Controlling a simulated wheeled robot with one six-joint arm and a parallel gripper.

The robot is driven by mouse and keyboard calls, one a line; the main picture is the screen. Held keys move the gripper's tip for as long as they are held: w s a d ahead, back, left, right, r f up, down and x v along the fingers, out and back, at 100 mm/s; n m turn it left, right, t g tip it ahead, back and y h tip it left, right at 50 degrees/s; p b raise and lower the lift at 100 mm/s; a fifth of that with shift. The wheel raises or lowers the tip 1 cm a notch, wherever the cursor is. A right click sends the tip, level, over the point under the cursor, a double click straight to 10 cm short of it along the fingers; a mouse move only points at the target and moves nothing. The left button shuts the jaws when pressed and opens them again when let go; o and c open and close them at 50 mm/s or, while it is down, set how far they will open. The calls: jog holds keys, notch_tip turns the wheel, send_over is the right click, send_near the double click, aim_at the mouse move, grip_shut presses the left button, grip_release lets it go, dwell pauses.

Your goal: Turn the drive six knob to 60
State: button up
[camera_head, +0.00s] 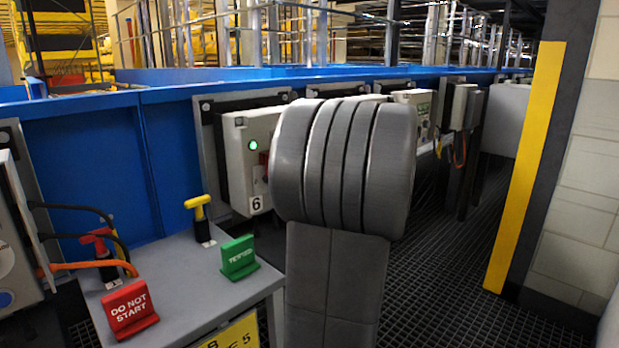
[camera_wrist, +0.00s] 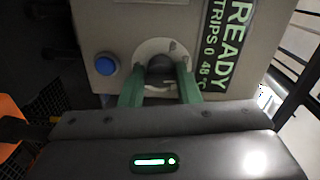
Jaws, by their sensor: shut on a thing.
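The drive six box (camera_head: 243,140) is a pale grey box with a lit green lamp and a "6" label, mounted on the blue conveyor side. My grey arm covers its right part in the head view, so the knob and my gripper are hidden there. In the wrist view the dark round knob (camera_wrist: 161,67) sits in a pale dial ring (camera_wrist: 150,48) on the box face. My gripper (camera_wrist: 161,88) has its two green fingers on either side of the knob, shut on it. The dial's marks and the knob's setting are not readable.
A blue button (camera_wrist: 106,64) is left of the knob and a "READY" display (camera_wrist: 228,45) right of it. A grey bench (camera_head: 175,268) holds a red "DO NOT START" sign (camera_head: 130,308), a green sign (camera_head: 239,257) and a yellow handle (camera_head: 201,207). A yellow-edged pillar (camera_head: 526,165) stands right.

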jog(key=shift+n+b, duration=0.35)
jog(key=shift+n, duration=0.25)
jog(key=shift+r, duration=0.1)
jog(key=o, duration=0.9)
jog(key=shift+o, duration=0.2)
jog(key=p+v, duration=0.3)
jog(key=v, duration=1)
jog(key=shift+s+d, duration=0.2)
jog(key=shift+s, duration=0.15)
